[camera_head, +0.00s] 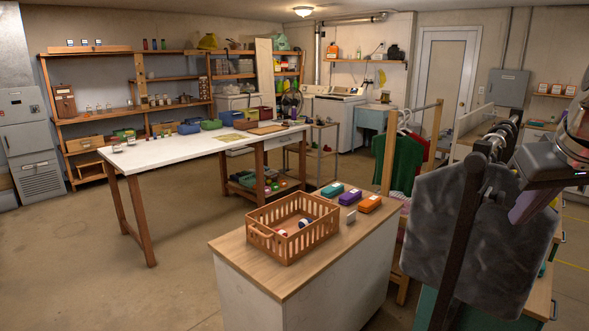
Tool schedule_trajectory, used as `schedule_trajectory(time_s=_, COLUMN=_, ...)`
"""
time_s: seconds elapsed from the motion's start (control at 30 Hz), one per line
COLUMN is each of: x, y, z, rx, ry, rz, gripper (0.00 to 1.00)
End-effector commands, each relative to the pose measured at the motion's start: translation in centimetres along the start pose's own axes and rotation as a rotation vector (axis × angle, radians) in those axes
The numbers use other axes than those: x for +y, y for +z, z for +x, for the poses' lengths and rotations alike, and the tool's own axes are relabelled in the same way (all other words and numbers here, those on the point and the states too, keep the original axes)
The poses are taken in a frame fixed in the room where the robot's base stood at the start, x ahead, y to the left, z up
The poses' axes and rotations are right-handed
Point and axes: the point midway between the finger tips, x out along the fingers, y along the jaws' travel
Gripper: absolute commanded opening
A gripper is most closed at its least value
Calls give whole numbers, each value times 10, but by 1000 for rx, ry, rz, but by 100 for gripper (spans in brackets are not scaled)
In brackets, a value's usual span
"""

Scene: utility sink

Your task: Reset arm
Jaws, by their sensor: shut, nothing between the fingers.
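Dark metal links of my arm show at the right edge, close to the camera. One dark angled link comes in at the upper right. A black bar and a mottled grey panel stand in front of the rack there, and I cannot tell for sure whether they are mine. I cannot make out any gripper fingers. No thing is seen held by my arm.
Behind are a white table (180,150), shelves, a washer and a sink (374,115). Green clothing (393,165) hangs right. Left floor is clear.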

Motion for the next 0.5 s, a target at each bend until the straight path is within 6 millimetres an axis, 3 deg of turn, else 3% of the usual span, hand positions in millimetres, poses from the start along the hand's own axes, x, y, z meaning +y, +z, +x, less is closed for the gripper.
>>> schedule_trajectory(time_s=0.2, x=-45, y=35, z=43, rx=-26, ry=-2, rz=130, gripper=0)
schedule_trajectory(time_s=0.5, x=-118, y=96, z=92, rx=-48, ry=-19, rz=211, gripper=0)
